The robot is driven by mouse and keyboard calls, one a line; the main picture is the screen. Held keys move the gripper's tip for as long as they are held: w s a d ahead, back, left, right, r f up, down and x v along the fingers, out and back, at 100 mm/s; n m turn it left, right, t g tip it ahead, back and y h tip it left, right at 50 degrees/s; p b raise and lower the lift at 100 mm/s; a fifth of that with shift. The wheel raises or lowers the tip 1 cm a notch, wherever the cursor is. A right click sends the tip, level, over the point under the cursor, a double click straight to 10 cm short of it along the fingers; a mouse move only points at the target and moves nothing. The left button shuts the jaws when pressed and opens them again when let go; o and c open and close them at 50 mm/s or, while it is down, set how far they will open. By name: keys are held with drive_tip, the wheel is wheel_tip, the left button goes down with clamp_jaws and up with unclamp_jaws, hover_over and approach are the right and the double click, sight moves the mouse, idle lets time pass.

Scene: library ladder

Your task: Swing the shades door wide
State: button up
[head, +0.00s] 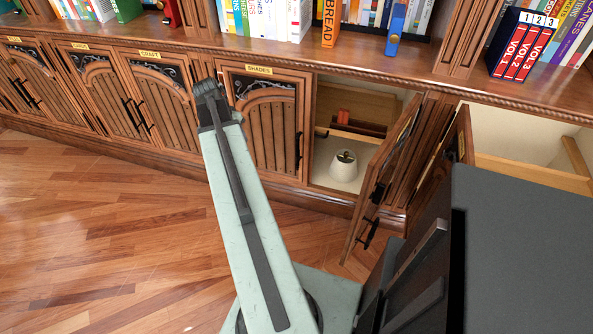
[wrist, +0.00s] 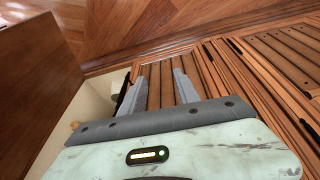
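The shades door (head: 262,125) is a slatted wooden leaf with an arched panel and a "SHADES" label (head: 259,70) above it. It looks shut in the head view, with a dark upright handle (head: 299,150) near its right edge. In the wrist view, the slatted door (wrist: 165,88) appears upside down, with the dark handle (wrist: 123,90) at its left edge. My gripper (wrist: 162,76) has two grey fingers apart, over the slats. The left finger is close beside the handle; I cannot tell whether they touch. In the head view my arm hides part of the door.
The neighbouring leaf (head: 385,160) stands open to the right, showing a pale compartment with a white lampshade (head: 344,165). Another compartment (head: 520,145) is open further right. Books line the shelf above. The wooden floor (head: 110,240) is clear at left.

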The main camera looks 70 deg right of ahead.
sight(298, 147)
drive_tip(key=s+d+f+m+g+b, duration=0.1)
drive_tip(key=s+d+f+m+b, duration=0.2)
drive_tip(key=s+d, duration=0.4)
drive_tip(key=s+d+f+m+g+b, duration=0.1)
drive_tip(key=s+d+f+m+b, duration=0.2)
drive_tip(key=s+d, duration=0.45)
drive_tip(key=shift+h, duration=0.4)
drive_tip(key=s+f+b, duration=0.1)
drive_tip(key=f+b, duration=0.3)
drive_tip(key=f, duration=0.1)
drive_tip(key=s+f+b, duration=0.1)
drive_tip(key=f+b, duration=0.1)
drive_tip(key=f, duration=0.1)
drive_tip(key=shift+s+d+f, duration=0.25)
drive_tip(key=shift+s, duration=0.1)
drive_tip(key=shift+r+t, duration=0.15)
drive_tip(key=shift+t, duration=0.15)
clamp_jaws()
